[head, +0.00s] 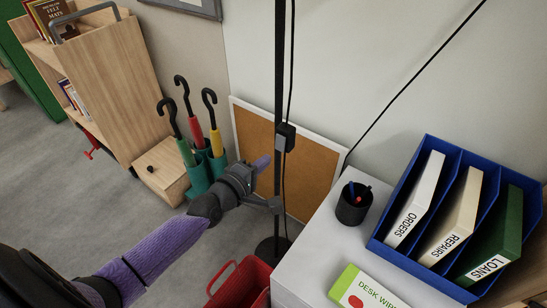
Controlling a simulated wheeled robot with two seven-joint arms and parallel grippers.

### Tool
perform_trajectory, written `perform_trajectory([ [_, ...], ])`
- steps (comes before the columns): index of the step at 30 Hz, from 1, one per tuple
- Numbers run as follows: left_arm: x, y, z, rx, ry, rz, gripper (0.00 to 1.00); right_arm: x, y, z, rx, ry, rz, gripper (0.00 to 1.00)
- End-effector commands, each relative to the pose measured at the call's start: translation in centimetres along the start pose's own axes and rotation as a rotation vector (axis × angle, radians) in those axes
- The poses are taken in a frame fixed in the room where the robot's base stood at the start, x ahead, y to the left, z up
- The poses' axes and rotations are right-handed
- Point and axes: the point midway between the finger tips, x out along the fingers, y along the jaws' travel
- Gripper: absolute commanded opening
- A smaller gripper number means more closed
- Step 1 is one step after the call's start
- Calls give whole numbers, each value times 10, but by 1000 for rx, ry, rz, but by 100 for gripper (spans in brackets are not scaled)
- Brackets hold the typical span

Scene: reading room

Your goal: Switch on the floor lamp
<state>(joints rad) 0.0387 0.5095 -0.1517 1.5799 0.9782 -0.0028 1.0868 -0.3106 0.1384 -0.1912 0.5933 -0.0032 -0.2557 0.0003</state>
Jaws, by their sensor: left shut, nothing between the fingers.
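The floor lamp shows as a thin black pole (282,70) rising past the top edge, with a dark round base (272,250) on the floor. Its shade is out of view. A small black switch box (286,137) sits on the pole, with a black cord beside it. My left gripper (263,163) is shut and empty. In the picture its purple tip is just left of the pole and slightly below the switch box. Whether it touches the pole cannot be told. My right gripper is not in view.
A cork board (255,140) leans on the wall behind the pole. An umbrella stand (205,168) is to the left, by a wooden book cart (115,85). A red bin (240,285) is below. A white cabinet (330,245) at right holds a pen cup (354,204) and blue file rack (425,158).

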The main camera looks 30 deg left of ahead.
Motion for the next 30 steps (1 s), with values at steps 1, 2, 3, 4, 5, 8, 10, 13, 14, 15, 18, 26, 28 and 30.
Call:
perform_trajectory([
  [1,10,-3,0,-1,1,2,0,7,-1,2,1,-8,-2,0],
  [2,15,-3,0,-2,1,1,0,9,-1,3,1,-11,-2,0],
  [3,22,-3,0,-2,0,1,0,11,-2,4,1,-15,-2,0],
  [4,26,-3,0,-2,1,1,0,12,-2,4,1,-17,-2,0],
  [5,29,-3,0,-1,1,0,0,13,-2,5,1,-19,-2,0],
  [8,37,-2,0,-1,0,-1,0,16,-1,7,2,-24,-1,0],
  [10,40,-1,0,-1,0,-1,0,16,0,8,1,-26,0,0],
  [13,41,0,0,0,0,-1,0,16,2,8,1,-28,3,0],
  [14,41,0,0,0,0,-1,0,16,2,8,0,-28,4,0],
  [15,41,0,0,0,0,-1,0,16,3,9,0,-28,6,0],
  [18,40,0,0,0,0,-1,0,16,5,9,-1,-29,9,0],
  [26,45,-2,0,1,1,49,0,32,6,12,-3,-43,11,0],
  [28,45,-1,0,1,1,49,0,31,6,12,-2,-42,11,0],
  [30,45,-1,0,1,1,48,0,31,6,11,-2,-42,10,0],
])
